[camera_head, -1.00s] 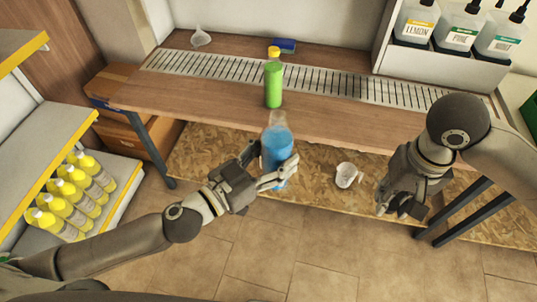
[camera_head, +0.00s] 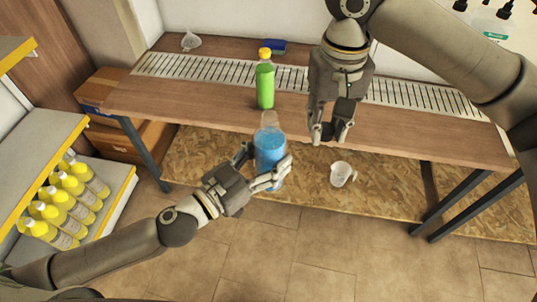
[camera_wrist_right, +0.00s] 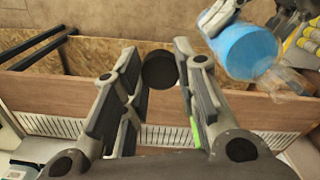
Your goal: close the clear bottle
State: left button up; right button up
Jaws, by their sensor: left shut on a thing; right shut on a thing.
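The clear bottle (camera_head: 269,152), with blue liquid in it, is held upright in front of the bench edge. My left gripper (camera_head: 268,172) is shut around its body. No cap shows on its clear neck (camera_head: 269,118). My right gripper (camera_head: 329,138) is over the bench's front part, to the right of the bottle and apart from it. In the right wrist view its fingers are shut on a round black cap (camera_wrist_right: 160,69). The blue bottle (camera_wrist_right: 247,52) shows at upper right in the wrist view.
A green bottle with a yellow cap (camera_head: 265,84) stands on the wooden bench (camera_head: 200,107). A blue sponge (camera_head: 272,46) and a funnel (camera_head: 190,41) lie behind. A white jug (camera_head: 341,174) stands on the lower shelf. Several yellow bottles (camera_head: 65,203) fill the left rack.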

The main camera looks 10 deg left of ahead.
jog(key=shift+n, duration=0.9)
jog(key=a+r, duration=0.6)
jog(key=r, duration=0.1)
jog(key=a+r, duration=0.3)
jog(key=a, duration=0.1)
jog(key=shift+s+r, duration=0.15)
jog(key=shift+s, duration=0.25)
jog(key=shift+f, duration=2.05)
jog(key=shift+f, duration=0.85)
jog(key=shift+f, duration=0.6)
